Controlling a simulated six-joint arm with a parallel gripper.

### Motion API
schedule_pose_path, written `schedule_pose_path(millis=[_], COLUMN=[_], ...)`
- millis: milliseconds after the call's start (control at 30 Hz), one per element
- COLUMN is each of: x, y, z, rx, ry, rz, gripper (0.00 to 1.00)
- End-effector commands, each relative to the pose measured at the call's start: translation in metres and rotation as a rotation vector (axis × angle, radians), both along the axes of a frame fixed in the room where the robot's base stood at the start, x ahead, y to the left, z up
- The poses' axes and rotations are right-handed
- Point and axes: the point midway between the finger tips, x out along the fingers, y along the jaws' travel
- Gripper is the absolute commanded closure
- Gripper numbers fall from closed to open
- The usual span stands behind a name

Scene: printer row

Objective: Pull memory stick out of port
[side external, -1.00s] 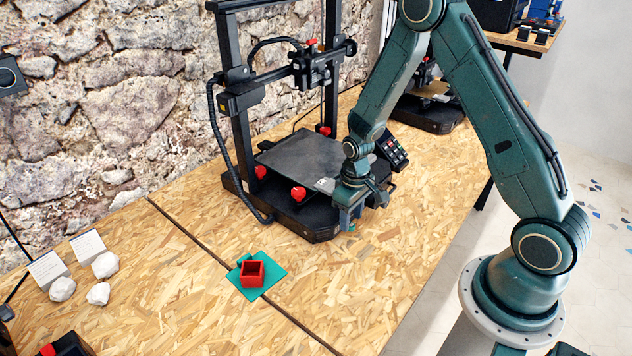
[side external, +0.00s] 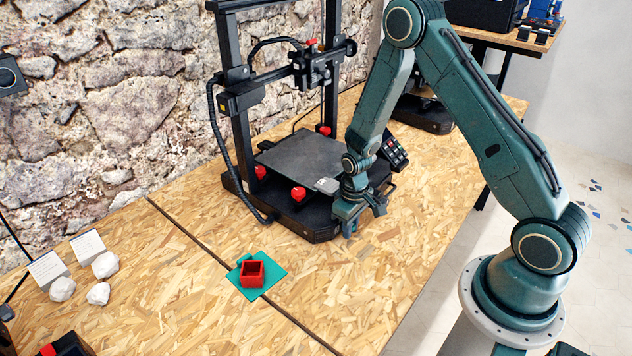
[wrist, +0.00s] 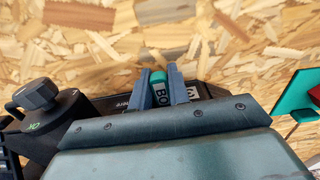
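The stick cannot be made out there.
A red open box (side external: 252,273) stands on a teal mat (side external: 275,290) at front centre. White rocks (side external: 98,293) and cards (side external: 47,269) lie at left. In the wrist view a black knob (wrist: 37,94) is left of the fingers.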

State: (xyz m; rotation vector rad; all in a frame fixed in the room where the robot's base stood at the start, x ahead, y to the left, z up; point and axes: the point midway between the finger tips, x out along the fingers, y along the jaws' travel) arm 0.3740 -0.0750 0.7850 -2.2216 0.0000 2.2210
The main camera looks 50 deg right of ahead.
Motion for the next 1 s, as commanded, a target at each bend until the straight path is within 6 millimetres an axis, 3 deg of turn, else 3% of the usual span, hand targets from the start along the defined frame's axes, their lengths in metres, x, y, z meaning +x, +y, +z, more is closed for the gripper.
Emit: schedule_pose_path(millis=[100,1000], x=[0.000,-0.019], y=[0.000,0.000], z=[0.000,0.000], rx=[0.000,0.000], ry=[0.000,0.000], rz=[0.000,0.000], gripper=[1.00,1.00])
